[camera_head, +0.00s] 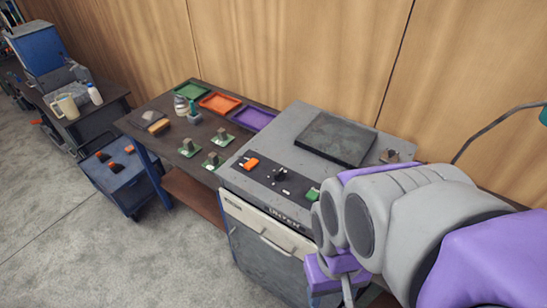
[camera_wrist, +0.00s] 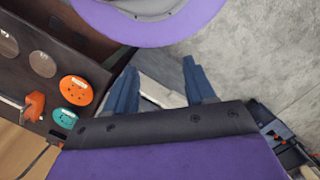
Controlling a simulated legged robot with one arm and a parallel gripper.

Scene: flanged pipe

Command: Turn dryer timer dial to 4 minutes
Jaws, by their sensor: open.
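The grey machine (camera_head: 270,150), apparently the dryer, has a dark control strip on its sloping front edge. A black dial (camera_head: 280,175) sits mid-strip, between an orange switch (camera_head: 250,163) and a green control (camera_head: 313,195). The dial's setting is too small to read. My gripper is to the right of the dial and apart from it; its jaws are mostly out of the head view. In the wrist view my gripper (camera_wrist: 160,64) has its two blue fingers spread, with nothing between them. The dial is not identifiable there.
A workbench (camera_head: 150,110) left of the machine holds green, orange and purple trays and small parts. In the wrist view a dark panel at left carries an orange disc (camera_wrist: 76,90), a teal disc (camera_wrist: 64,117) and an orange lever (camera_wrist: 35,106).

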